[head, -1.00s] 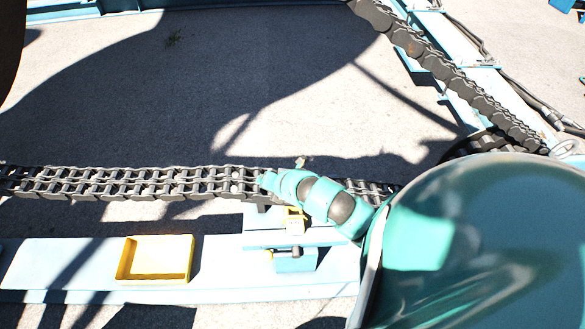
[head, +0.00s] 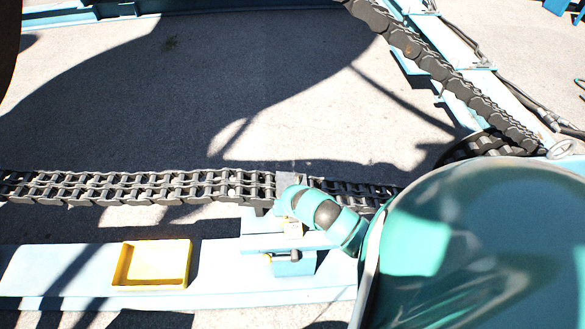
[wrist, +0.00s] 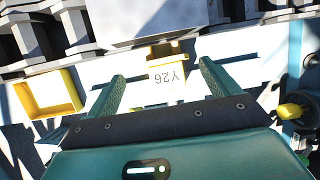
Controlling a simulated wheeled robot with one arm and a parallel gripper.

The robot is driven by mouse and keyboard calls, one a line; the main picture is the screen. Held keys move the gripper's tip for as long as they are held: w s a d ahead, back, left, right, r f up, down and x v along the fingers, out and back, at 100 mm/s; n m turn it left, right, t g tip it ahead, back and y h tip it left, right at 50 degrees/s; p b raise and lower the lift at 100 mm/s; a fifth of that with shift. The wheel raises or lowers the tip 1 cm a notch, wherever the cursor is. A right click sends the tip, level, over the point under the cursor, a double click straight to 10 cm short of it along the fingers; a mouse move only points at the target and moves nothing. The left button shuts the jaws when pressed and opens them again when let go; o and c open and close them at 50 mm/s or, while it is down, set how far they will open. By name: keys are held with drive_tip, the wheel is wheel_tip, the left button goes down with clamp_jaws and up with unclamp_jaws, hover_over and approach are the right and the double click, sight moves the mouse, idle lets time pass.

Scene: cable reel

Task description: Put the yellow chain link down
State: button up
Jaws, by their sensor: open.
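A small yellow piece (wrist: 160,52) with a pale face marked Y26 shows in the wrist view; I take it for the yellow chain link. It stands at the pale blue ledge below the chain. My gripper (wrist: 162,70) is open, with one finger on each side of the piece in the picture and a gap to each. I cannot tell how far above or in front of it the fingers are. In the head view the piece (head: 293,229) is partly covered by my teal arm, and the fingertips are hidden.
A double roller chain (head: 130,187) runs across behind the ledge, with a grey plate (head: 290,180) on it. An open yellow tray (head: 187,265) lies empty on the pale blue beam to the left. A blue block (head: 294,266) with a dark pin stands in front.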

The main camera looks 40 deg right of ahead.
sight(291, 230)
drive_tip(key=x, duration=0.3)
drive_tip(key=shift+f, duration=0.1)
drive_tip(key=shift+s+x, duration=0.2)
drive_tip(key=shift+x, duration=2.85)
drive_tip(key=shift+a, duration=0.1)
drive_tip(key=c, duration=1.8)
drive_tip(key=shift+o, duration=0.2)
